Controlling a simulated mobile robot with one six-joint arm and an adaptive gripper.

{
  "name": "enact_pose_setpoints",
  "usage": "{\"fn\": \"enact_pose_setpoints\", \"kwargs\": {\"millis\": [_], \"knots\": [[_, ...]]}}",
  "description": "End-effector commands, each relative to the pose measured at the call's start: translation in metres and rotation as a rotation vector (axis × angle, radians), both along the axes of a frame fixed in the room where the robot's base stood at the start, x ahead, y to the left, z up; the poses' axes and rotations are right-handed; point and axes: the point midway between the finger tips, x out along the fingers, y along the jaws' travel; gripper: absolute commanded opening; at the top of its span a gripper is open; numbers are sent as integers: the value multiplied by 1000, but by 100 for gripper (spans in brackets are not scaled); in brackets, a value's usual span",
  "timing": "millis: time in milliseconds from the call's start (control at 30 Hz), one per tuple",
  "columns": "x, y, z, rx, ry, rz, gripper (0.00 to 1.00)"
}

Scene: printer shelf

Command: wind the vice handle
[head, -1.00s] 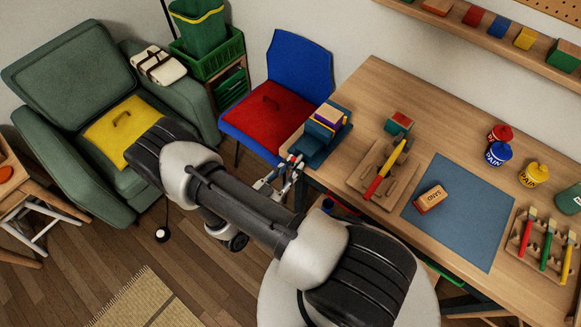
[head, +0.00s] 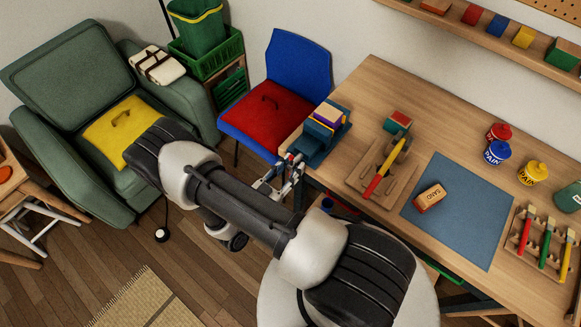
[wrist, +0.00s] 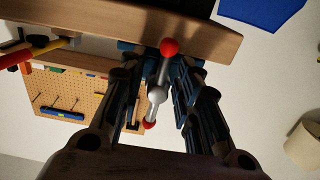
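The blue vice (head: 309,151) is fixed at the left corner of the workbench, with a stack of coloured blocks at its jaws. Its handle (wrist: 163,72) is a silver bar with red ball ends, seen in the wrist view running from the upper middle down to the left, with a round silver hub (wrist: 157,95). My gripper (wrist: 157,74) is open, with one dark finger on each side of the handle. I see gaps between the bar and the fingers. In the head view my gripper (head: 278,180) is just in front of the vice, and the handle is hard to make out there.
The workbench (head: 375,90) holds a wooden tray (head: 365,187), a blue mat (head: 462,225) with a sanding block (head: 429,197), and paint tins (head: 497,152). A blue chair (head: 300,65) with a red cushion (head: 268,112) stands close behind my gripper. A green armchair (head: 65,70) is further left.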

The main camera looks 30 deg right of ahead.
Motion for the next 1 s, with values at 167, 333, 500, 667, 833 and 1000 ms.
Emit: {"fn": "enact_pose_setpoints", "kwargs": {"millis": [167,333,500,667,833,1000], "knots": [[0,0,0,0,0,0,31],[-2,9,0,0,-1,2,31],[-11,37,0,1,-2,8,31],[-24,71,0,1,-3,8,31],[-34,98,0,2,-2,5,31],[-40,111,0,0,-1,1,31]]}}
